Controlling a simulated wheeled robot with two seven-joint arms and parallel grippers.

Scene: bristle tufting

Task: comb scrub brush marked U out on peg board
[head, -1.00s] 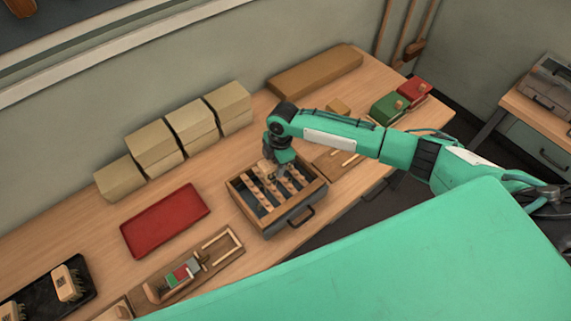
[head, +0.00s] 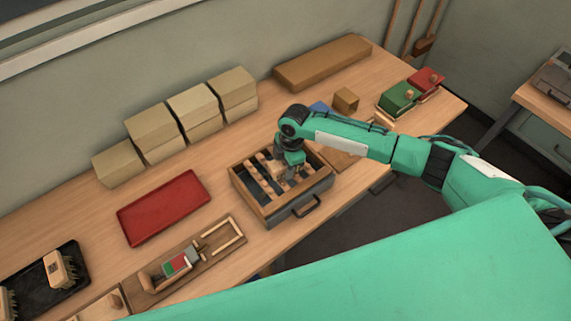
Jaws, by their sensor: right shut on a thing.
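My right gripper (head: 285,172) is over a wooden box (head: 268,211) with dark gaps, pale slats and small peg-like bits, which looks like the peg board. The gripper is shut on a pale wooden block (head: 276,168), likely the scrub brush, low over the slats. I cannot read a U on it, and the gripper hides part of it. Whether its bristles touch the pegs I cannot tell. Another brush (head: 60,269) with a pale block and bristles stands on a black tray (head: 38,294) at the left. My left gripper is not in view.
A red tray (head: 165,208) lies left of the box. A wooden fixture (head: 215,255) with coloured blocks is in front. Stacked tan boxes (head: 152,130) line the wall. Green (head: 398,97) and red (head: 427,79) boxes are at the far right end.

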